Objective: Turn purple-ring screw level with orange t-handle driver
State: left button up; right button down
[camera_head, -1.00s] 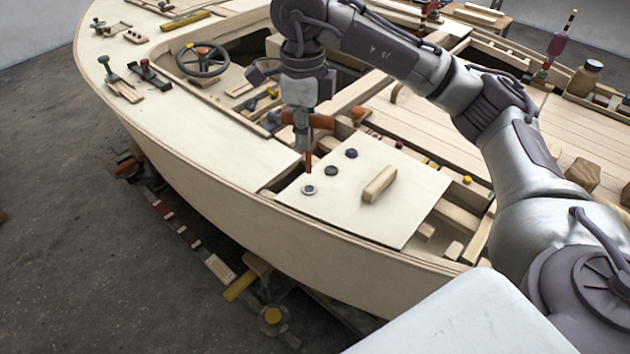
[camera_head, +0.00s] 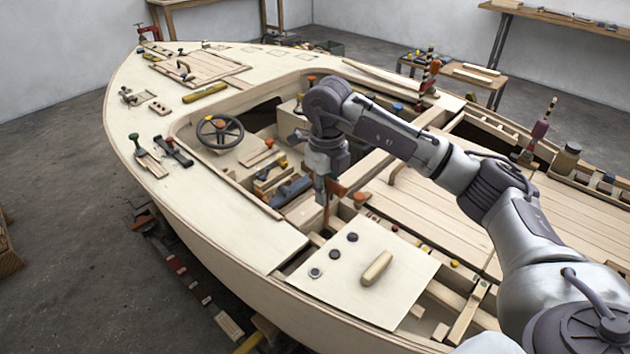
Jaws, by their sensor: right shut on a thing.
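My right gripper (camera_head: 327,182) is shut on the orange t-handle driver (camera_head: 338,190), whose shaft points down, roughly upright. The driver's tip appears above the far left edge of a pale panel (camera_head: 400,275) and apart from the screws. Three round screw heads sit in a slanting row on the panel: a grey one with a light ring (camera_head: 315,272), a dark one (camera_head: 335,254) and a dark, slightly purplish one (camera_head: 352,237). I cannot tell for sure which ring is purple, or how high each screw stands. My left gripper is not in view.
A wooden block (camera_head: 377,268) lies on the panel right of the screws. The hull's open bay with loose parts lies behind the driver. A steering wheel (camera_head: 220,132) stands farther left.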

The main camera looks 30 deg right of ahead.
pick_arm(q)
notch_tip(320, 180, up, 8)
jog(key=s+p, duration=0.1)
jog(key=p, duration=0.6)
pick_arm(e)
jog(key=d+f+m, duration=0.2)
jog(key=d+m, duration=0.4)
jog(key=d, duration=0.3)
pick_arm(q)
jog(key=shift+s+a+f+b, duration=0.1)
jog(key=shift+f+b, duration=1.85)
jog(key=shift+b, duration=0.25)
pick_arm(e)
jog(key=shift+a+f, duration=0.15)
jog(key=shift+f, duration=1.3)
jog(key=shift+a+f, duration=0.1)
jog(key=shift+f, duration=1.35)
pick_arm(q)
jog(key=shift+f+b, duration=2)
pick_arm(e)
jog(key=shift+a+n, duration=0.2)
jog(key=shift+n, duration=5.7)
